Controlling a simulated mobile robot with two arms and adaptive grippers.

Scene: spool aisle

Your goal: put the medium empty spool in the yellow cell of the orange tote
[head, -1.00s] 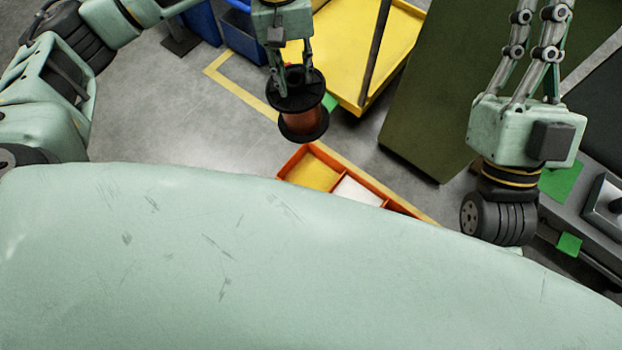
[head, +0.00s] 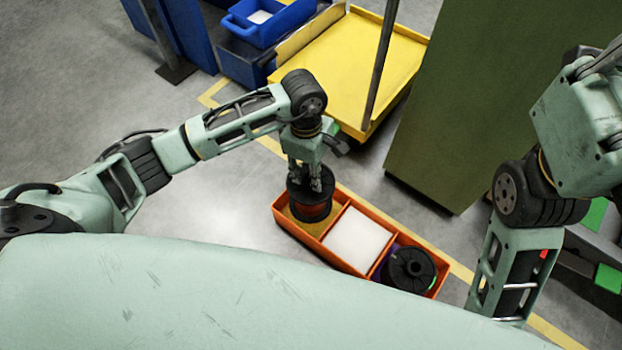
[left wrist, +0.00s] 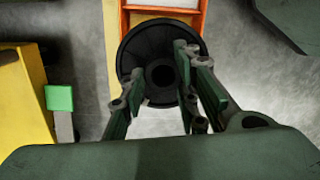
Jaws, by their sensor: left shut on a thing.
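My left gripper (head: 313,180) is shut on a spool (head: 312,208) with black flanges and a reddish-brown middle. The spool is upright over the yellow cell (head: 302,225) at the left end of the orange tote (head: 343,266). I cannot tell whether its lower flange touches the cell floor. In the left wrist view the spool's round black top (left wrist: 140,50) lies between the fingers (left wrist: 162,95), with part of the tote (left wrist: 117,20) beyond. The tote's middle cell (head: 357,239) is white and empty. My right gripper is out of view.
A black spool (head: 411,268) lies in the tote's right cell. Behind stand a yellow platform cart (head: 370,60), blue bins (head: 262,20) and a tall olive-green cabinet (head: 460,110). Grey floor (head: 215,200) left of the tote is clear.

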